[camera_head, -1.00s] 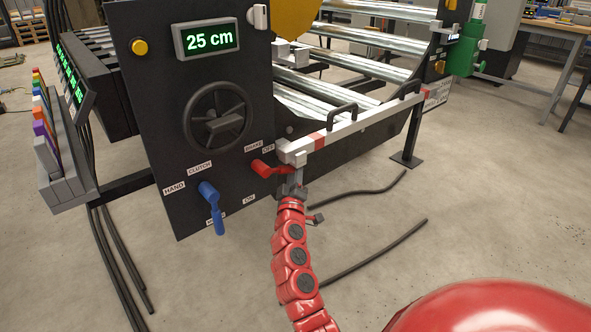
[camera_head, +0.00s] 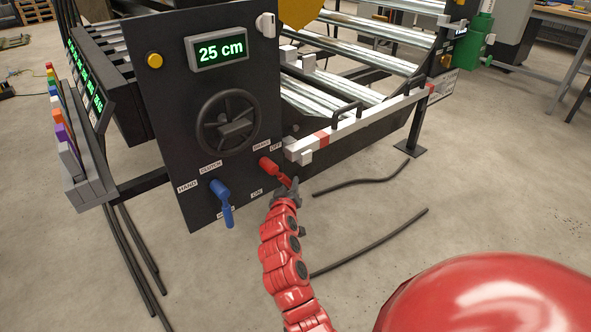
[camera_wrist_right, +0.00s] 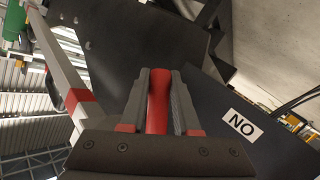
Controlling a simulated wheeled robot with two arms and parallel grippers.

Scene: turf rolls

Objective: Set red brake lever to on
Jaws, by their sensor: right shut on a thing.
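The red brake lever (camera_head: 271,167) is on the dark machine panel, between the OFF label (camera_head: 276,146) above and the ON label (camera_head: 257,192) below. Its handle slants down to the right. My right gripper (camera_head: 289,184) is at the handle's end. In the right wrist view the red handle (camera_wrist_right: 158,105) sits between the two grey fingers of my right gripper (camera_wrist_right: 162,82), which are shut on it. The ON label (camera_wrist_right: 243,124) shows upside down to the right there. My left gripper is not in view.
A blue clutch lever (camera_head: 222,198) hangs left of the red lever. A handwheel (camera_head: 228,122) and a 25 cm display (camera_head: 219,49) are above. A white bar (camera_head: 345,131) with black handles runs just right of the lever. Dark rods (camera_head: 370,241) lie on the floor.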

